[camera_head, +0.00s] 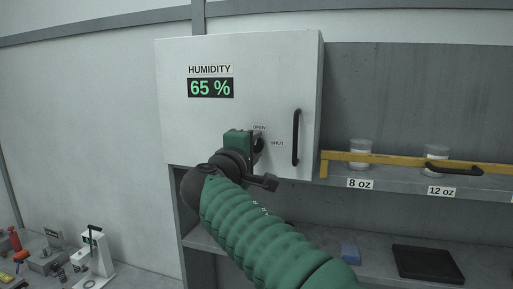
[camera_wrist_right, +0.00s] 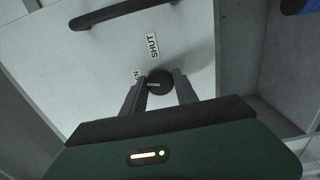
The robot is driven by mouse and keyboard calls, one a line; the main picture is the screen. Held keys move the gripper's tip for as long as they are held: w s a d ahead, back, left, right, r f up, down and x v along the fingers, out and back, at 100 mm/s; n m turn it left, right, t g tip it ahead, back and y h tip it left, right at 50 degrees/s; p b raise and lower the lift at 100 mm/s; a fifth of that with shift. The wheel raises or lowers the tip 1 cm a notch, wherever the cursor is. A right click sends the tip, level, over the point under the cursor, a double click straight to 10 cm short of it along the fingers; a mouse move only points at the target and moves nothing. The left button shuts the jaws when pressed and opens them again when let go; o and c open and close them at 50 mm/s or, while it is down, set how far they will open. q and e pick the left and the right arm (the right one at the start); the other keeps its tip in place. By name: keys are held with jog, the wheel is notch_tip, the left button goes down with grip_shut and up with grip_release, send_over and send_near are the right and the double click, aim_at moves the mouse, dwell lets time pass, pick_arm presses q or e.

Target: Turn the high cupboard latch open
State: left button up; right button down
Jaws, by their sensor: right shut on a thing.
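The white cupboard (camera_head: 240,105) hangs high on the wall, its door closed, with a humidity display reading 65 % and a black vertical handle (camera_head: 296,137). The latch (camera_head: 259,143) is a dark round knob below the OPEN label and left of the SHUT label. My right gripper (camera_head: 254,143) reaches up to it and is shut on the knob. In the right wrist view the two fingers stand on either side of the latch knob (camera_wrist_right: 160,81), which has a light pointer mark. The hand partly hides the knob in the head view. My left gripper is not in view.
A shelf right of the cupboard holds clear cups (camera_head: 361,152) behind a yellow bar (camera_head: 400,162). Below are a black tray (camera_head: 427,264) and a blue block (camera_head: 350,254). Tools and fixtures (camera_head: 90,257) stand at lower left.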

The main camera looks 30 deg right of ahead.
jog(key=shift+w+a+f+n, duration=0.1)
jog(key=shift+n, duration=0.7)
jog(key=shift+a+f+n, duration=0.1)
jog(key=shift+n, duration=0.7)
jog(key=shift+f, duration=0.1)
jog(key=c, duration=1.3)
grip_release()
jog(key=shift+o, duration=1.8)
jog(key=shift+w, duration=0.25)
jog(key=b+v, duration=0.5)
jog(key=v, duration=1.2)
